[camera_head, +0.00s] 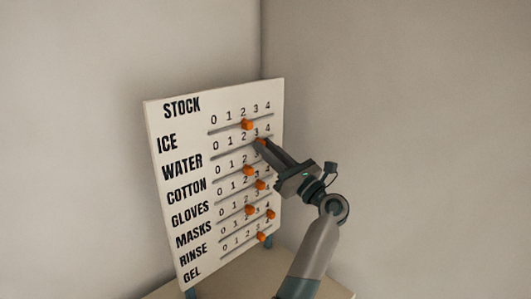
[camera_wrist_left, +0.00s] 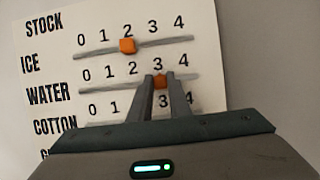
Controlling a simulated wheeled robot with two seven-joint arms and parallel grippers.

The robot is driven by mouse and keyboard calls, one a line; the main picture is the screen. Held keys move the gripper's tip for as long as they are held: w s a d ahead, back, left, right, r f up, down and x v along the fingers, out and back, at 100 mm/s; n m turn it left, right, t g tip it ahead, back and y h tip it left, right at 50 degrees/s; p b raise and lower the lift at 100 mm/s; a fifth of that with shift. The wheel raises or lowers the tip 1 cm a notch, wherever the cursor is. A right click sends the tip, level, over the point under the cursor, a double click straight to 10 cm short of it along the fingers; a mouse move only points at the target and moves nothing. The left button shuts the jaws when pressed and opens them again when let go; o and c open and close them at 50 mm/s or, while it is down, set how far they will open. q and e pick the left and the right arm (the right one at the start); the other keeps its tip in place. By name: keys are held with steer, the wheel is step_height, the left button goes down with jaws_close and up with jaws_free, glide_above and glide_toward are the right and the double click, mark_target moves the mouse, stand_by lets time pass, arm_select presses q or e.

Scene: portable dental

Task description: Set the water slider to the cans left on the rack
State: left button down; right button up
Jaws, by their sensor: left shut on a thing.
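A white STOCK board (camera_head: 180,125) stands tilted in the corner, with labelled rows and sliders numbered 0 to 4. The WATER row is second from the top. My left gripper (camera_head: 262,142) reaches in from the right of the board and is shut on the orange WATER knob (camera_wrist_left: 160,82). In the left wrist view the knob sits between the fingertips, just under the number 3. The fingers hide part of the COTTON row below. No rack or cans show in either view. My right gripper is not in view.
The orange ICE knob (camera_head: 247,125) sits at 2, just above the gripper; it also shows in the left wrist view (camera_wrist_left: 127,46). Several other orange knobs sit on the lower rows. The board stands on a beige surface (camera_head: 235,285) against plain walls.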

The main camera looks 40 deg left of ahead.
arm_select(q)
steer(key=c, duration=1.6)
jaws_free()
steer(key=shift+c, duration=0.2)
steer(key=shift+d, duration=0.1)
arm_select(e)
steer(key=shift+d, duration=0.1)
